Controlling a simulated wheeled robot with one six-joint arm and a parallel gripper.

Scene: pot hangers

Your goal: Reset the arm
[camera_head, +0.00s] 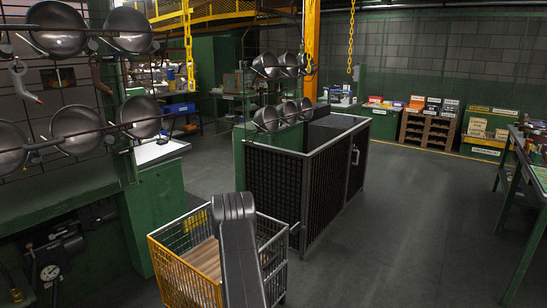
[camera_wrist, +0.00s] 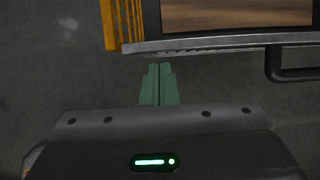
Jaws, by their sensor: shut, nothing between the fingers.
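My gripper (camera_wrist: 160,84) shows in the wrist view with its two green fingers pressed together and nothing between them. It points down over the dark floor, just outside the grey metal rim of a wire cart (camera_wrist: 205,42). In the head view my dark arm link rises in front of the same cart (camera_head: 168,262), which has grey and yellow mesh sides and a brown wooden bottom. The arm hides part of the cart, and the gripper is not visible in the head view.
Metal pots (camera_head: 75,128) hang on a rack at the left, with more pots (camera_head: 268,118) on a rack at the centre. A dark mesh cage (camera_head: 275,185) stands behind the cart. A green table (camera_head: 528,205) is at the right edge. Open floor (camera_head: 410,225) lies between cage and table.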

